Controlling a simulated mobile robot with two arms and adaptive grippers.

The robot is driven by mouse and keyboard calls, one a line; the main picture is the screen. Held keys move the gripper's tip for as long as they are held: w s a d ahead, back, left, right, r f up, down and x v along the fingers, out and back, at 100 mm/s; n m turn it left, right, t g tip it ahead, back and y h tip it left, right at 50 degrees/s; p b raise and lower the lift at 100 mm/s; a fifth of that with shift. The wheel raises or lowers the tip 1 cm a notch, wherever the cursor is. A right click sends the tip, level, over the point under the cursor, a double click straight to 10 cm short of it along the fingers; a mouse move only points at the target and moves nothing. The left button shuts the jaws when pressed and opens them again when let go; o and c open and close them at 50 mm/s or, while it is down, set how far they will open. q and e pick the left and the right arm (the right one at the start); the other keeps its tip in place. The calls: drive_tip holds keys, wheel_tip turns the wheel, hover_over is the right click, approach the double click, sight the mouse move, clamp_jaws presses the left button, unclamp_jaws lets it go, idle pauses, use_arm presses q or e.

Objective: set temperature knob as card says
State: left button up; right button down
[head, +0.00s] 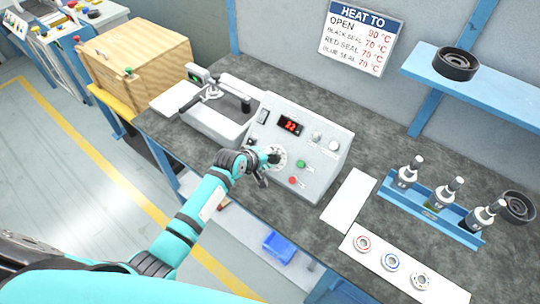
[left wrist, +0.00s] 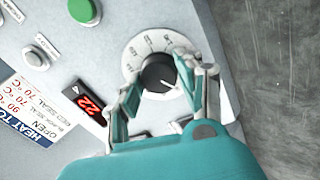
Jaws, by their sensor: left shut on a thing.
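The temperature knob (left wrist: 158,75) is a black knob in a white printed dial on the grey control box. The dial (head: 283,158) also shows in the head view. My left gripper (left wrist: 155,92) is at the knob, with a finger on each side, shut on it; in the head view it (head: 268,158) covers part of the dial. The red display (head: 291,126) on the box reads 22. The card (head: 362,38) on the wall says HEAT TO: OPEN 90 °C, BLACK SEAL 70 °C, RED SEAL 70 °C, BLUE SEAL 70 °C. My right gripper is not in view.
The box carries a green button (head: 301,164) and a red button (head: 293,181). To the right, a blue rack (head: 430,214) holds three bottles, with rings on a white strip (head: 447,288) in front.

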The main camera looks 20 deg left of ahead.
use_arm(q)
drive_tip(key=shift+m+p, duration=0.5)
drive_tip(key=shift+m, duration=1.4)
drive_tip(key=o, duration=1.1)
drive_tip(key=shift+o, duration=0.2)
drive_tip(key=v, duration=1.2)
drive_tip(key=shift+w+a, duration=0.1)
